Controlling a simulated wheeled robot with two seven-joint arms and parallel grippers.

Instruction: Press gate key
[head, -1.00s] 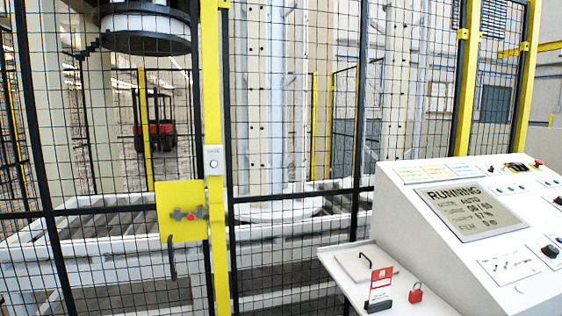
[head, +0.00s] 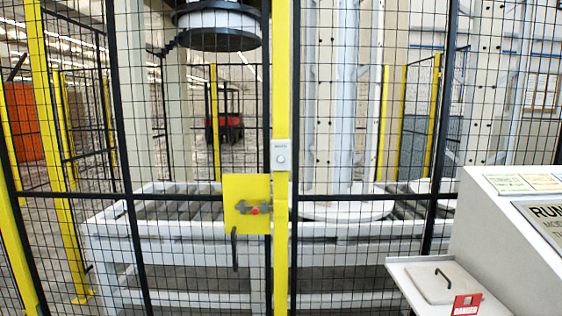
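The gate key is most likely the small grey box with a round pale button (head: 281,156) on the yellow gate post (head: 282,60) in the head view. Its label is too small to read. Below it, a yellow latch plate (head: 246,190) carries a grey bolt with a red knob (head: 255,210) and a black handle (head: 234,248). The mesh gate appears shut. Neither of my grippers is in view.
A white control console (head: 500,240) stands at the right, its screen partly cut off. Its side shelf (head: 410,275) holds a lidded panel and a red tag (head: 466,304). Behind the mesh fence are a white roller conveyor (head: 150,228) and a black ring (head: 218,40).

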